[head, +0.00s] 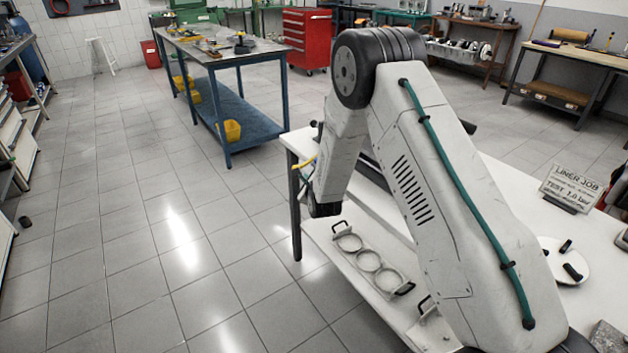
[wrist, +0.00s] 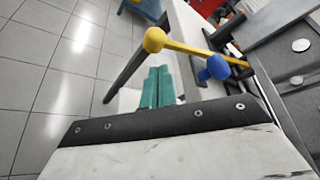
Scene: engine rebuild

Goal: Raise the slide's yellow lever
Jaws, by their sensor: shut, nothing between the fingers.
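The yellow lever (wrist: 195,50) shows in the wrist view as a rod with a round yellow knob at its left end. It runs right toward a grey metal slide (wrist: 285,50). A blue ball knob (wrist: 215,68) sits just below the rod. My gripper (wrist: 159,72) has its teal fingers together and empty, pointing up the picture just below the yellow knob. I cannot tell whether they touch it. In the head view a short piece of the yellow lever (head: 304,163) shows left of my arm, which hides most of the slide.
The white bench (head: 505,185) has a sign (head: 572,187) and a round white plate (head: 553,258) on it. A blue workbench (head: 222,62) stands behind. The tiled floor to the left is mostly clear.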

